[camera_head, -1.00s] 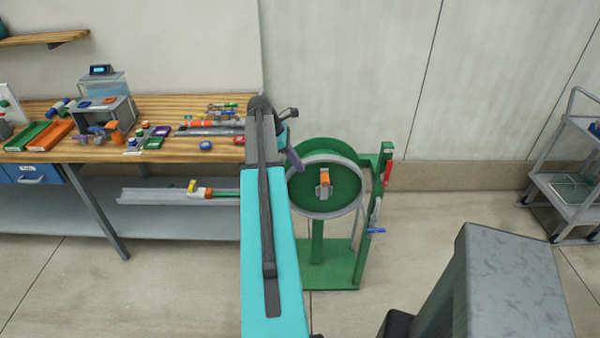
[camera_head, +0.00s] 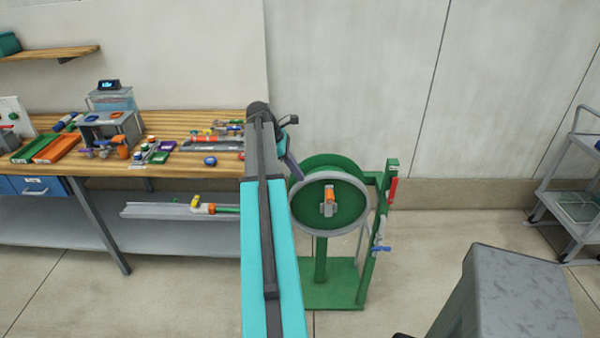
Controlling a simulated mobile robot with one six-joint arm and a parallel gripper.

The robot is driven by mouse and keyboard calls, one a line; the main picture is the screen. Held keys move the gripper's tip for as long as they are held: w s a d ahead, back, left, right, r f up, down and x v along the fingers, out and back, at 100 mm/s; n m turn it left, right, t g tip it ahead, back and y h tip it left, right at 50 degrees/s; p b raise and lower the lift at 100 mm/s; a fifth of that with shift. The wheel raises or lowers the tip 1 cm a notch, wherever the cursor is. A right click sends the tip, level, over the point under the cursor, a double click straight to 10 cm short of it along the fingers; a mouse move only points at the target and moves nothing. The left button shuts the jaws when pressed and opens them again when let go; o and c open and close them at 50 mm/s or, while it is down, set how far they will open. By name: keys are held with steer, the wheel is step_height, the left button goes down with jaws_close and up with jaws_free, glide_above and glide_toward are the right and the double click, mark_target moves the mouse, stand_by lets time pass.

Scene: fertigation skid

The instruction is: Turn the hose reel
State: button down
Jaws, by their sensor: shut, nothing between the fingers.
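The green hose reel (camera_head: 345,217) stands on a green floor frame right of the workbench, with a pale round rim facing me. An orange handle (camera_head: 329,196) on a grey mount sits near the middle of its face. My teal and dark arm reaches forward to the left of the reel and hides part of the bench's right end. My gripper (camera_head: 295,172) shows only as a slim, dark purple-grey end below the wrist, by the reel's upper left rim. It looks shut and empty. I cannot tell whether it touches the rim. The orange handle is apart from it.
A red part (camera_head: 393,190) and a blue lever (camera_head: 380,248) are on the reel's right post. The wooden workbench (camera_head: 200,122) at left holds trays and tools. A grey block (camera_head: 505,295) fills the lower right foreground. A grey cart (camera_head: 575,200) stands far right.

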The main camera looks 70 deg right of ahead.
steer(key=w+a+f, duration=1.2)
steer(key=a+f, duration=0.2)
steer(key=f, duration=0.3)
steer(key=w+a+f+t+y+b, duration=0.1)
steer(key=w+a+f, duration=0.1)
steer(key=a+f, duration=0.65)
steer(key=w+a+f+b, duration=0.1)
steer(key=w+a+f, duration=0.2)
steer(key=a+f, duration=0.55)
steer(key=s+a+f+m, duration=0.1)
steer(key=s+a+f, duration=0.4)
steer(key=a, duration=0.6)
steer(key=s+a+f+m+g+b, duration=0.1)
steer(key=s+a+f, duration=0.4)
steer(key=a, duration=0.6)
steer(key=s+a+f+m+y, duration=0.1)
steer(key=s+a+f, duration=0.5)
steer(key=a, duration=0.6)
steer(key=shift+s+m+g+b, duration=0.3)
steer(key=shift+s+m, duration=0.3)
steer(key=shift+s, duration=0.1)
steer(key=c, duration=2.5)
jaws_free()
steer(key=shift+f, duration=0.1)
